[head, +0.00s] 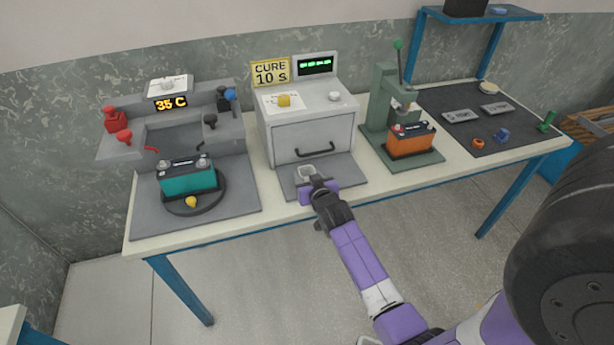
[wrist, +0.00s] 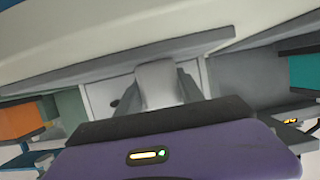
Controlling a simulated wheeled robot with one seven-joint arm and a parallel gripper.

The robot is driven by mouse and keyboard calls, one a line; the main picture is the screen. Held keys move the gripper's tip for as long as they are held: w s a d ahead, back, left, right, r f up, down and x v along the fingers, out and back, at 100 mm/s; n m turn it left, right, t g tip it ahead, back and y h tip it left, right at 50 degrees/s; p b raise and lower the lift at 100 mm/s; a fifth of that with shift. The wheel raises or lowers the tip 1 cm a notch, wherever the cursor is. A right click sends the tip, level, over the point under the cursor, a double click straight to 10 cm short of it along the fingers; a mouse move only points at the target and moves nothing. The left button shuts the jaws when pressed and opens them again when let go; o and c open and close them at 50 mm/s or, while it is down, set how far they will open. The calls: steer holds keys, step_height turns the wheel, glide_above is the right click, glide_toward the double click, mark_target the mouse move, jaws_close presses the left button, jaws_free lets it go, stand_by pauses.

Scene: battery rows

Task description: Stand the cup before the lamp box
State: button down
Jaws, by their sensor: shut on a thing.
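The lamp box (head: 313,125) is the grey cabinet with a closed front door and dark handle, under a "CURE 10 S" sign. The small pale cup (head: 305,171) is in front of the door, over the grey plate (head: 345,172). My gripper (head: 311,181) is shut on the cup from the near side. In the wrist view the cup (wrist: 157,84) is between my fingers, with the box's pale front behind it. My gripper hides the cup's lower part, and I cannot tell whether it touches the plate.
A teal battery (head: 188,178) stands on a round turntable to the left. An orange battery (head: 411,140) sits in a green press (head: 383,108) to the right. A dark mat (head: 470,133) with small parts is farther right. The table's front edge is beneath my arm.

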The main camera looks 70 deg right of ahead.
steer(key=c, duration=0.7)
jaws_free()
